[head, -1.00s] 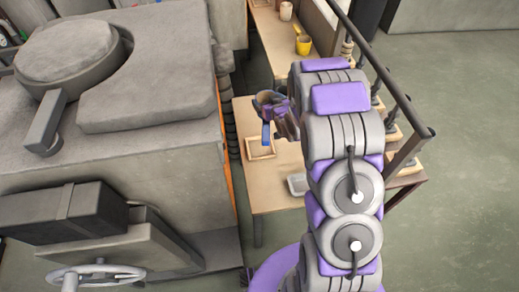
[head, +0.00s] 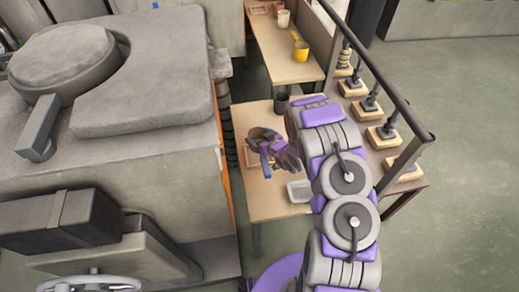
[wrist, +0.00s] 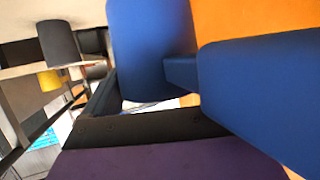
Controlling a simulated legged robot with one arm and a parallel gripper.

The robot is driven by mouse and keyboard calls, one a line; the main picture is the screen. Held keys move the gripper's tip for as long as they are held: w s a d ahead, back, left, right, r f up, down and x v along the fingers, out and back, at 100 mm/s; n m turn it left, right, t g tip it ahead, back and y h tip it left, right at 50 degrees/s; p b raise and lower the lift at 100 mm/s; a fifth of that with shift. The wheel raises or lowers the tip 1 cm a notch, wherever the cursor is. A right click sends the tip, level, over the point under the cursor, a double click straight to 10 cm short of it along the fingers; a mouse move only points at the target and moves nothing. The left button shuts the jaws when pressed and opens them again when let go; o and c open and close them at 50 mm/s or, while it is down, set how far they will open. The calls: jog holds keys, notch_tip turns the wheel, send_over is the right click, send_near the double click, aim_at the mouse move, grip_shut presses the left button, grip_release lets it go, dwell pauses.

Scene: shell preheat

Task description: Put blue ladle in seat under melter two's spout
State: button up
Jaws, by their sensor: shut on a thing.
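My gripper (head: 275,150) is shut on the blue ladle. The ladle's blue handle (head: 265,168) hangs in front of the jaws in the head view, and its cup is mostly hidden behind them. In the wrist view the blue cup (wrist: 150,50) and thick blue handle (wrist: 270,90) fill the upper right, close to the dark finger. A shallow wooden frame (head: 233,157), possibly the seat, lies on the table, partly hidden by the gripper and ladle. The ladle overlaps it; I cannot tell whether they touch. The large grey melter (head: 140,60) stands at left; its spout cannot be made out.
A dark cup (head: 281,103) stands beyond my gripper. A pale tray (head: 299,191) lies at the near right of the tabletop (head: 270,205). A yellow cup (head: 301,51) is on the far table. A dark rail (head: 385,75) and several wooden-based stands line the right.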

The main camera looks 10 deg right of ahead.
notch_tip(320, 180, down, 6)
jog(key=shift+f+b, duration=0.25)
jog(key=shift+b, duration=0.5)
jog(key=shift+r, duration=0.1)
jog(key=o, duration=1.5)
jog(key=shift+c, duration=0.2)
